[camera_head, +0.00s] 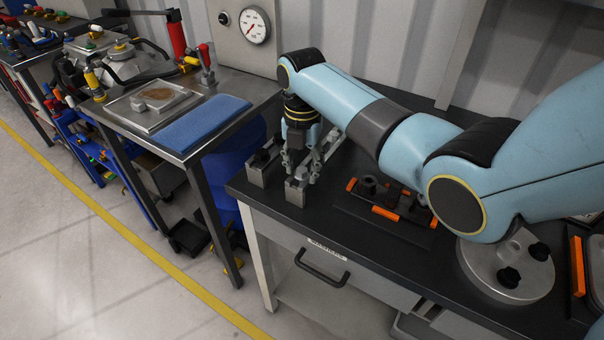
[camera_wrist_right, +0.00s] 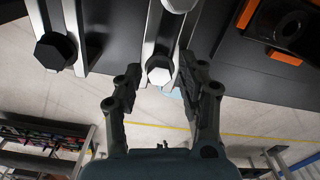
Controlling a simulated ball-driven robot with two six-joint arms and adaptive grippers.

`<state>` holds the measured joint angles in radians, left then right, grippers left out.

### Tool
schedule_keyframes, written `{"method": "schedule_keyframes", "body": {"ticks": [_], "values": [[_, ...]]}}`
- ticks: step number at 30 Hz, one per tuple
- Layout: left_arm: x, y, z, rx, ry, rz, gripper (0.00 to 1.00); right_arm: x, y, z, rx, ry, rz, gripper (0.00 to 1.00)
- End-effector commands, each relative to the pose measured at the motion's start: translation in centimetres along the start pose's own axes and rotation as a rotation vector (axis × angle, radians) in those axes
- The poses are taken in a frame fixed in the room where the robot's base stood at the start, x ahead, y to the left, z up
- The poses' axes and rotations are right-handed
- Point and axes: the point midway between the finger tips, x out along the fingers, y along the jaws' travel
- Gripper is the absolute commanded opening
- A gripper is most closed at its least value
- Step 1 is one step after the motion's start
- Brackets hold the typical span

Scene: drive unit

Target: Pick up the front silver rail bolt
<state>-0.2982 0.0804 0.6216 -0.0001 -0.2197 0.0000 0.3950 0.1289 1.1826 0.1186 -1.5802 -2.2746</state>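The front silver rail bolt (camera_wrist_right: 160,72) has a hexagonal head and stands at the near end of a silver rail. In the head view the bolt (camera_head: 301,174) sits on the front block of the rail, near the table's front edge. My right gripper (camera_head: 302,163) points down over this rail. In the wrist view my right gripper (camera_wrist_right: 160,80) is open, with one finger on each side of the bolt head. Gaps show between the fingers and the bolt. My left gripper is in neither view.
A black hex bolt (camera_wrist_right: 52,52) stands on the neighbouring rail (camera_head: 256,174), to the left. A black fixture with orange strips (camera_head: 385,212) lies right of the rails on the dark table (camera_head: 330,235). A separate bench with a blue pad (camera_head: 205,122) stands to the left.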

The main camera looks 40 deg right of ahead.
Motion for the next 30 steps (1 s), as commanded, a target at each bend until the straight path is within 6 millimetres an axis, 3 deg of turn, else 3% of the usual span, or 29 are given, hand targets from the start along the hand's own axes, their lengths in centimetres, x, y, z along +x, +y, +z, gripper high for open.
{"method": "schedule_keyframes", "body": {"ticks": [1,8,20,29,30], "values": [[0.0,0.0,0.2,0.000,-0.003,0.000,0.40,0.0,0.0,0.0,0.000,0.000,0.000,0.31],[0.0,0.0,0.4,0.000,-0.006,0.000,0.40,0.0,0.0,0.0,0.000,0.000,0.000,0.01],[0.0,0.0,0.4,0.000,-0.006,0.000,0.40,-0.3,0.1,0.0,0.000,-0.001,0.001,0.00],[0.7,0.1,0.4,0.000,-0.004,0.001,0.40,-4.3,0.0,0.1,0.001,-0.004,0.004,0.00],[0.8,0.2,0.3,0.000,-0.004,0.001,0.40,-4.6,-1.1,0.7,0.004,-0.005,-0.002,0.00]]}}
